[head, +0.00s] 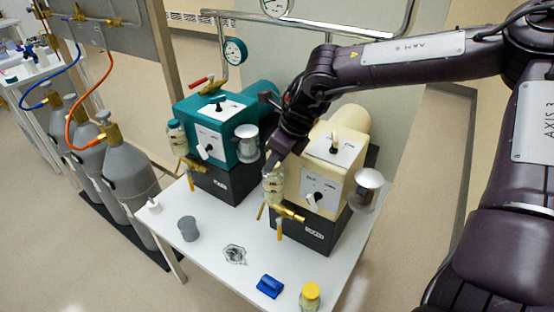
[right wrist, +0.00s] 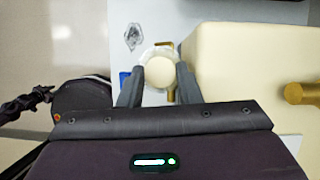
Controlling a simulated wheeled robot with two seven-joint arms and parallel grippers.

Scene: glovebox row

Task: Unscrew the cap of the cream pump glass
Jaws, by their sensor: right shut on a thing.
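The cream pump (head: 318,180) stands on the white table, on a dark base. Its glass (head: 272,188) sits at the pump's front left side, above a brass valve. My right gripper (head: 273,163) reaches down from above onto the top of this glass. In the right wrist view the round cream cap (right wrist: 159,72) lies between the two fingers of my right gripper (right wrist: 160,84), which are shut on it. A clear rim of glass shows around the cap. In the head view the cap is hidden by the fingers. My left gripper is not in view.
The teal pump (head: 215,125) with its own glass (head: 177,138) stands to the left. On the white table (head: 212,262) are a grey cup (head: 188,228), a clear glass piece (head: 234,254), a blue block (head: 270,286) and a yellow-capped jar (head: 309,296). Grey cylinders (head: 128,175) stand left.

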